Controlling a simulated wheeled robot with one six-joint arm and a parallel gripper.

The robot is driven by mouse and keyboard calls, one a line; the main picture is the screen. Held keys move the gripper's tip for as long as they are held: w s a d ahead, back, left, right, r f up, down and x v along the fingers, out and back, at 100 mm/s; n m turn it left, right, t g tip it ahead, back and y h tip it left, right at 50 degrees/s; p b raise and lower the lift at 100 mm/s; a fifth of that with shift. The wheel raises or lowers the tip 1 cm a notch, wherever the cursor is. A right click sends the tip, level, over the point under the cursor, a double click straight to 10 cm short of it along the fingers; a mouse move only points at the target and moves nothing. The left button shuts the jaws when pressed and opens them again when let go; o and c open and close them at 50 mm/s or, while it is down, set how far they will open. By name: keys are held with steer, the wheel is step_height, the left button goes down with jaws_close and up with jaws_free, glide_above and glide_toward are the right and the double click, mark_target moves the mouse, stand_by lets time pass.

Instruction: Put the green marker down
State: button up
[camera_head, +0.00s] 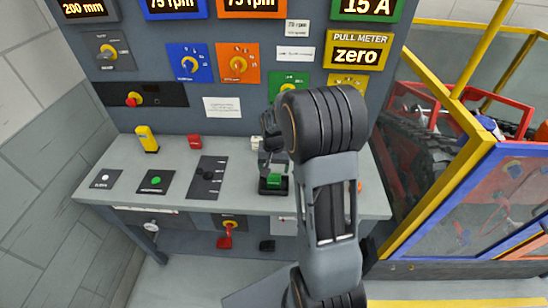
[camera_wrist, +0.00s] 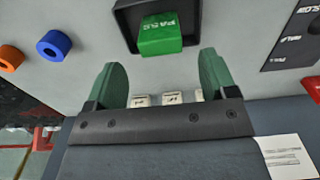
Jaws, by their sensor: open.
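The green marker (camera_head: 274,181), a small block lettered PASS, sits in a black square holder (camera_head: 264,189) on the bench top, toward its right half. In the wrist view the marker (camera_wrist: 160,36) is at the top centre, with its lettering upside down, and the holder's black rim (camera_wrist: 122,18) shows around it. My gripper (camera_wrist: 162,80) is open, with its two green-padded fingers apart and nothing between the tips. The marker lies just beyond the fingertips, clear of both. In the head view my gripper (camera_head: 270,155) is over the bench behind the marker, partly hidden by my arm.
The grey bench (camera_head: 120,190) also carries a yellow block (camera_head: 146,139), a red block (camera_head: 194,141), a black lever plate (camera_head: 207,176) and a green button plate (camera_head: 155,181). Orange (camera_wrist: 10,57) and blue rings (camera_wrist: 54,45) lie beside the holder. A yellow-framed enclosure (camera_head: 470,170) stands right.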

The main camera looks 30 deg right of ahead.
mark_target(274, 175)
step_height(274, 175, up, 5)
steer(key=shift+f, duration=0.1)
steer(key=s+a+r+n+t, duration=0.2)
steer(key=s+a+r+n, duration=0.1)
steer(key=s, duration=0.5)
steer(key=s+a+r+n+t, duration=0.2)
steer(key=s+a+r, duration=0.4)
steer(key=s, duration=0.2)
steer(key=shift+a+r+n+b, duration=0.15)
steer(key=shift+r+n+b, duration=0.15)
steer(key=shift+n, duration=0.1)
stand_by(0.4)
